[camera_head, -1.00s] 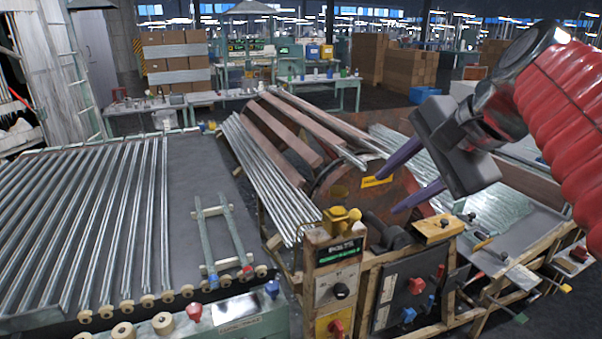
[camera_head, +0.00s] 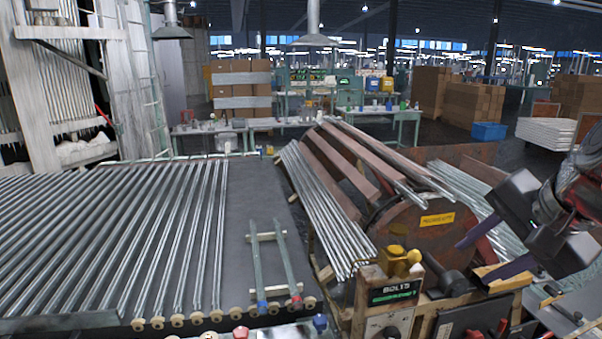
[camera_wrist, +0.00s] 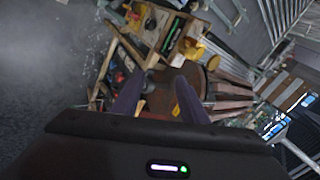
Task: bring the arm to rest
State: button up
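My gripper (camera_head: 469,265) is at the right side of the head view, in front of the rust-brown drum (camera_head: 435,232). Its two purple fingers are spread apart with nothing between them. In the wrist view my gripper (camera_wrist: 157,74) also shows both fingers apart and empty, pointing towards the wooden control stand and drum. The arm behind it is partly cut off by the right edge of the head view.
More tubes (camera_head: 325,215) lean beside the drum. A wooden control stand (camera_head: 383,320) with yellow knobs stands close below the gripper. Blue crate (camera_head: 488,131) and boxes are far back.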

jog(key=s+a+f+n, duration=0.4)
jog(key=a+f+n, duration=0.2)
jog(key=f, duration=0.3)
jog(key=s+a+f+n+g+h, duration=0.1)
jog(key=s+a+f+n, duration=0.4)
jog(key=f, duration=0.4)
jog(key=shift+a+f+n, duration=0.25)
jog(key=shift+a+n, duration=0.35)
jog(key=shift+a, duration=0.45)
